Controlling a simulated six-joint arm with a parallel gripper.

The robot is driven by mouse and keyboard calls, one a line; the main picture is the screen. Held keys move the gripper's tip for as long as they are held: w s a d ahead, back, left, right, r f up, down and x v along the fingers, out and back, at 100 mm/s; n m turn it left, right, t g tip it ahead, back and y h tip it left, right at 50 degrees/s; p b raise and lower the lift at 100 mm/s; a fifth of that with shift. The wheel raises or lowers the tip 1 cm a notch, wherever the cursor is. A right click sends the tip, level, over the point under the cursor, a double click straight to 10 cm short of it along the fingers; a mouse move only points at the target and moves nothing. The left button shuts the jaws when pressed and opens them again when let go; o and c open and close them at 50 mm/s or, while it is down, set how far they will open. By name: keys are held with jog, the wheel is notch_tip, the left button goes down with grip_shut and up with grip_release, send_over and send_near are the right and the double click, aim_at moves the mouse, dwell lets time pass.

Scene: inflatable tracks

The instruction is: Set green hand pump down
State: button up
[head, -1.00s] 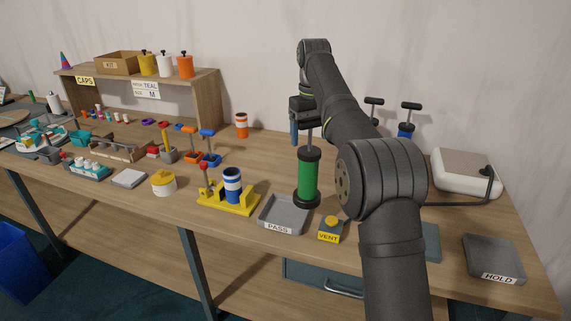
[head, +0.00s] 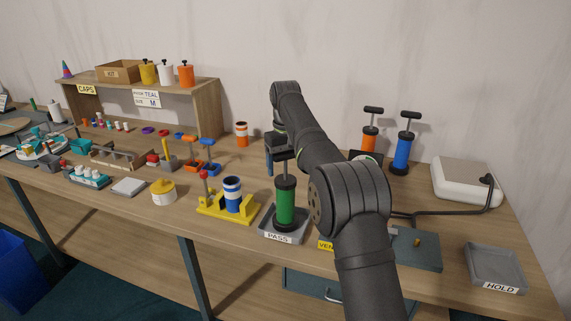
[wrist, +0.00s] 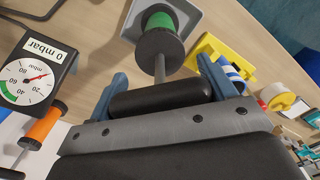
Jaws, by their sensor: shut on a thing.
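The green hand pump (head: 286,203) is upright with black end caps. It is over the grey PASS tray (head: 265,233), and I cannot tell whether its base touches the tray floor. My gripper (head: 279,150) is above it, partly hidden by my arm. In the wrist view my gripper (wrist: 160,92) is shut on the pump's black T-handle (wrist: 158,98), with a blue finger at each end. The pump's green barrel (wrist: 160,20) hangs beyond the handle, with the tray (wrist: 193,14) behind it.
A yellow stand (head: 212,207) with a blue-striped cylinder is left of the tray. The yellow VENT label (head: 325,245) is close on the right, partly hidden by my arm. Orange (head: 369,140) and blue (head: 402,153) pumps stand behind. A gauge (wrist: 30,80) reads 0 mbar.

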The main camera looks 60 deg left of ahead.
aim_at(285, 154)
jog(key=shift+f, duration=0.1)
jog(key=o, duration=1.7)
jog(key=shift+r, duration=3.85)
jog(key=shift+f, duration=0.15)
jog(key=shift+f, duration=2)
